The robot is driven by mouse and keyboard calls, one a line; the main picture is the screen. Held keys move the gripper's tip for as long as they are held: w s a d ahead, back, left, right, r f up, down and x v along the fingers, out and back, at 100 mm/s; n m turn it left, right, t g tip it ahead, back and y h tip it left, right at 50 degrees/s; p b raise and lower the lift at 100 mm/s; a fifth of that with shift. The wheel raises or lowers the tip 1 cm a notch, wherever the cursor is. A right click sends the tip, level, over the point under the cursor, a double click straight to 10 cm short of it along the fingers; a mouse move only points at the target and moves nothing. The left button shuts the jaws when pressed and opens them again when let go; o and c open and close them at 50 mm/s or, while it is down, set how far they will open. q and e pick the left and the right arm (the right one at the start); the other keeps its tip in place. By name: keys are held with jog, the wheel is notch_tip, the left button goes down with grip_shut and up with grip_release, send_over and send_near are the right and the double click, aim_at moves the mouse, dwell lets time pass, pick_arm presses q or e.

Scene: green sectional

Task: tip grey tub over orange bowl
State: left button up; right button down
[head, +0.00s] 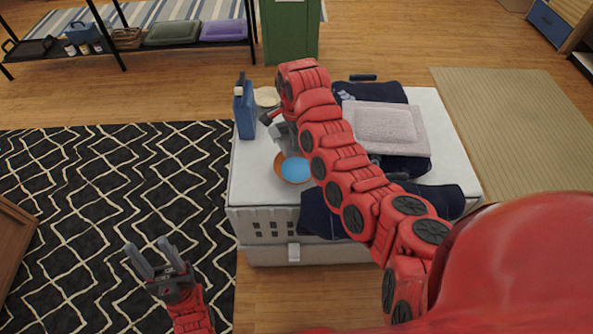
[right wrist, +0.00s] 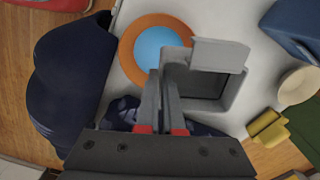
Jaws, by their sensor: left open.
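The orange bowl (head: 281,178) stands near the front left of the white surface, with light blue contents inside; the right wrist view shows its orange rim (right wrist: 129,48) too. The grey tub (head: 279,137) is tilted beside and partly over the bowl's far edge. In the right wrist view the tub (right wrist: 233,92) shows a dark, empty-looking inside and overlaps the bowl's rim. My right gripper (right wrist: 161,76) has its fingers close together on the tub's wall. My left gripper (head: 153,256) is open and empty over the black patterned rug.
A blue jug (head: 244,108) and a cream round dish (head: 267,97) stand behind the tub on the white surface (head: 255,190). Dark navy cloths (head: 425,196) and a folded light towel (head: 386,126) lie to the right. A green cabinet (head: 290,30) stands behind.

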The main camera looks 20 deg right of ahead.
jog(key=shift+r, duration=0.1)
jog(key=shift+w+r, duration=0.1)
jog(key=shift+r, duration=0.5)
jog(key=shift+r+p, duration=1.1)
jog(key=shift+r, duration=0.3)
jog(key=shift+f, duration=0.1)
